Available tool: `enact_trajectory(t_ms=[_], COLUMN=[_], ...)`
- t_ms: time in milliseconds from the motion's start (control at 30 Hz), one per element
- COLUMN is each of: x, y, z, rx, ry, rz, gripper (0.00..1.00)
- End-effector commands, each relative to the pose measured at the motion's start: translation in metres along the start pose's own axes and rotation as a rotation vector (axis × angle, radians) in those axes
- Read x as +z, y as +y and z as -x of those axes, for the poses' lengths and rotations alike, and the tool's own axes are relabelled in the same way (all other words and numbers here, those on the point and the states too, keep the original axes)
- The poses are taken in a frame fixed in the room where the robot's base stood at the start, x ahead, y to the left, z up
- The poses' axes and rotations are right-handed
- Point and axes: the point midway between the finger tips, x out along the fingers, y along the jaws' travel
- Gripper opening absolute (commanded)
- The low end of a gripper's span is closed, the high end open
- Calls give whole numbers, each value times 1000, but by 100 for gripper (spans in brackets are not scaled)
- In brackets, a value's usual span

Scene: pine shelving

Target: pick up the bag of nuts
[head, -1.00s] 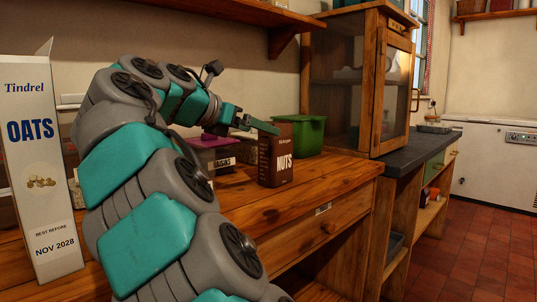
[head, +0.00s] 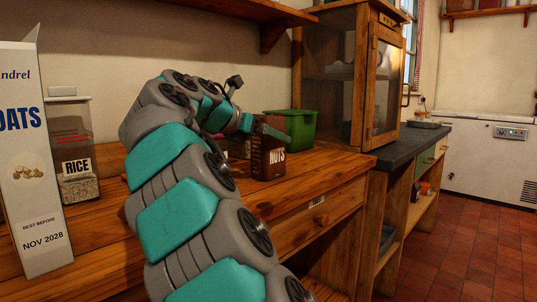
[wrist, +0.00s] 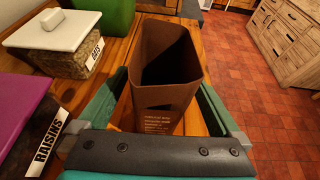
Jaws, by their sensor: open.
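The bag of nuts (head: 267,158) is a dark brown, open-topped pack with a white NUTS label, upright on the wooden counter. In the wrist view the bag (wrist: 165,62) stands just ahead, its dark opening facing up and small print on its near side. My gripper (head: 276,133) is at the top of the bag in the head view. In the wrist view my gripper (wrist: 158,90) is open, with one green finger on each side of the bag. I cannot tell whether either finger touches it.
A green tub (head: 297,128) stands right behind the bag. A raisins box (wrist: 30,120) and a lidded oats jar (wrist: 62,45) sit to the left. A rice jar (head: 73,150) and a tall oats carton (head: 35,175) stand at the left. The counter's front edge is close on the right.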

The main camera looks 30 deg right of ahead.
Motion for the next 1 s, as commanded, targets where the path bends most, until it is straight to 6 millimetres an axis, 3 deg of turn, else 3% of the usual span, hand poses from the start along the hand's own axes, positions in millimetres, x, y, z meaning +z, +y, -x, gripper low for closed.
enact_trajectory(t_ms=[267,1000], x=[0,0], y=[0,0], z=[-4,-3], rx=[1,2], ry=[-1,-1], rz=[0,-1], gripper=[98,14])
